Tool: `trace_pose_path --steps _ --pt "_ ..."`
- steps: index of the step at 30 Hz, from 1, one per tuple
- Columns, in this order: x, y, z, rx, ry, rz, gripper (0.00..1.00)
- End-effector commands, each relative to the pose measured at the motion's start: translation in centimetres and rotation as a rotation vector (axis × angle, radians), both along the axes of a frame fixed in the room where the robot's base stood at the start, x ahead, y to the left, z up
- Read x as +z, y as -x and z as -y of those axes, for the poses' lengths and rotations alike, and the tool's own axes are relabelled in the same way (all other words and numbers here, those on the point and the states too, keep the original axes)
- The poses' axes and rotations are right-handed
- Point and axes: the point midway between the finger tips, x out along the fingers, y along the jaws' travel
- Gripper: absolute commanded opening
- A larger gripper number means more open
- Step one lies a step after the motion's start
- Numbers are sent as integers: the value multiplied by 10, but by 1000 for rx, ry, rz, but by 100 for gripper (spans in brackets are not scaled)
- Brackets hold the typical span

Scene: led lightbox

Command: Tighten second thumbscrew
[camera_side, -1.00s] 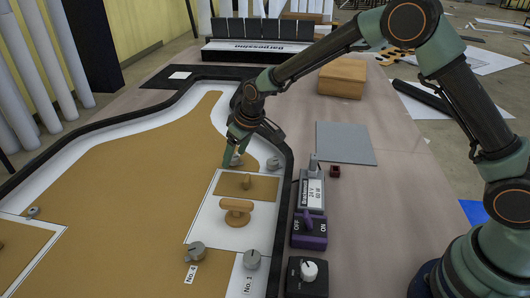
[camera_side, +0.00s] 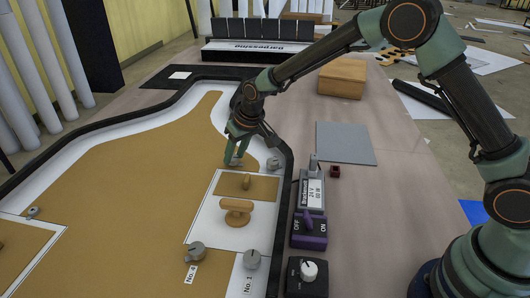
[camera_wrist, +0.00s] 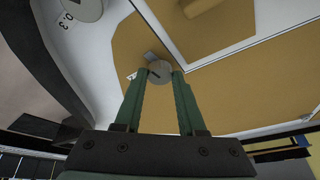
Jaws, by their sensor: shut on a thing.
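My gripper (camera_side: 236,162) points down at the far end of the white and tan panel. It is shut on a grey round thumbscrew, seen between the fingertips in the wrist view (camera_wrist: 159,68). A slot or ridge shows on the thumbscrew's top, and a small grey tab sticks out beside it. Its label is mostly hidden by a finger, so I cannot read its number. Another grey thumbscrew (camera_side: 272,164) sits just right of my gripper; it appears beside a No. 3 label in the wrist view (camera_wrist: 85,6). Thumbscrews No. 4 (camera_side: 195,251) and No. 1 (camera_side: 251,259) sit at the near end.
A black raised rim (camera_side: 287,168) borders the panel. Right of it are a purple ON/OFF switch (camera_side: 309,231), a black dial box (camera_side: 308,275) and a grey mat (camera_side: 345,143).

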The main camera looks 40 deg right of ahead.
Motion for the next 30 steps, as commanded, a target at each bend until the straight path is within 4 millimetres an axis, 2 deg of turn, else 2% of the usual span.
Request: trace_pose_path --steps 5,6,8,20,26,30 --pt "0 0 -2 3 -1 1 0" --pt "0 0 -2 4 0 1 47" --pt "0 0 -2 4 0 1 69" --pt "4 1 -1 4 0 1 69" --pt "28 10 1 4 -1 4 69" --pt "54 20 3 5 -1 6 69"
